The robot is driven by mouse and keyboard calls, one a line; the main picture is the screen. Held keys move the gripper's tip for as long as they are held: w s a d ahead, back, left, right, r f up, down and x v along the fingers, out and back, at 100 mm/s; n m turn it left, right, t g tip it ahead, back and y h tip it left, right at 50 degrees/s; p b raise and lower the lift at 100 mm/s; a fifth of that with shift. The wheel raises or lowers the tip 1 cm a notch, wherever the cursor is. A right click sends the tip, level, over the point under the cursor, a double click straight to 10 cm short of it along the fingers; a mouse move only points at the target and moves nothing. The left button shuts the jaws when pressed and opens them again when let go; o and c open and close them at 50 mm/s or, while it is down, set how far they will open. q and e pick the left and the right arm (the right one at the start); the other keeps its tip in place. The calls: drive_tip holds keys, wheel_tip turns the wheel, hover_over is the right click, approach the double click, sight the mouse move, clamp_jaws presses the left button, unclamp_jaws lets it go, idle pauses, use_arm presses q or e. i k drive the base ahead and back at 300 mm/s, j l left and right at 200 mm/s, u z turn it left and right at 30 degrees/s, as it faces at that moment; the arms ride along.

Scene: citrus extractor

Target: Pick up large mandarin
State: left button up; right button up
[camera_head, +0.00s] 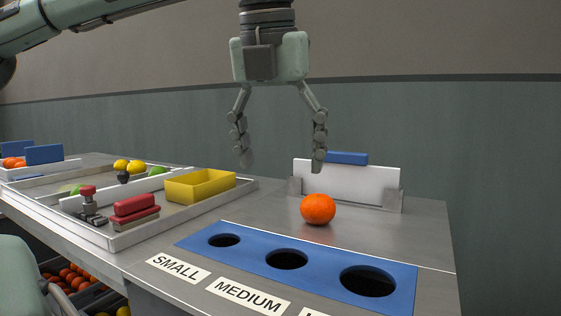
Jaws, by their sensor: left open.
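One orange mandarin (318,209) sits on the metal table, behind the blue sizing plate and in front of the white panel. My left gripper (280,163) hangs with its fingers pointing down, spread wide and empty. It is above the table, up and slightly left of the mandarin, apart from it. My right gripper is not in view.
The blue plate (323,260) has three holes, with SMALL and MEDIUM labels in front. A white panel (345,184) with a blue top stands behind the mandarin. A tray (127,239) at left holds a yellow box (200,185), a red-topped block, a stamp and citrus.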

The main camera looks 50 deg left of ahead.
sight(318, 209)
drive_tip(key=k, duration=1.5)
